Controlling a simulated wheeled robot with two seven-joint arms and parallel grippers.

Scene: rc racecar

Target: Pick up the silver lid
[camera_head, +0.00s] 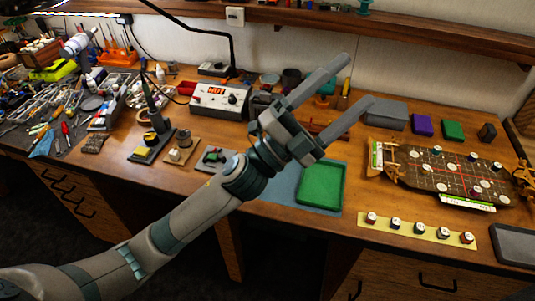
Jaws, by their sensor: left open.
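My left arm comes in from the lower left and reaches up over the workbench. My left gripper (357,84) is open, with two grey fingers spread apart and nothing between them. It is raised above the bench and points to the upper right. I cannot clearly pick out a silver lid. A small greyish knob-like piece (183,139) stands on a tan pad left of the arm, but it is too small to name. The gripper and arm hide part of the bench middle. My right gripper is not in view.
A green tray (322,186) lies on a blue mat under the gripper. A wooden ship-like board (440,172) and a yellow strip with several small jars (455,236) stand at right. A station with a red display (219,101) stands at the back. Tools crowd the left.

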